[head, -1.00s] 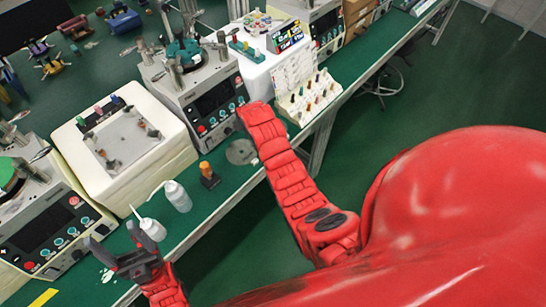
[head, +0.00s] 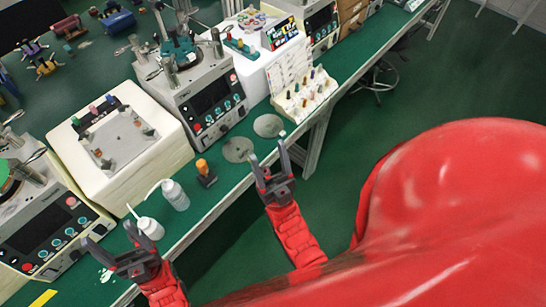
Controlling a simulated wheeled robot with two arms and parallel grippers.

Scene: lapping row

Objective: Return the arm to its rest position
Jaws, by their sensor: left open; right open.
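My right gripper (head: 268,168) is open and empty. It hangs over the front edge of the green bench, near two grey discs, and its red arm comes up from below. My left gripper (head: 108,250) is open and empty at the lower left, in front of the white squeeze bottles. Its fingers point up and left, and I cannot tell whether they touch anything. My red body fills the lower right.
On the green bench (head: 219,181) lie two grey discs (head: 237,149) (head: 268,125), an orange-topped stamp-like object (head: 205,173) and two white bottles (head: 175,195) (head: 150,228). Lapping machines (head: 205,95) stand behind. A rack of coloured pegs (head: 305,95) is farther right.

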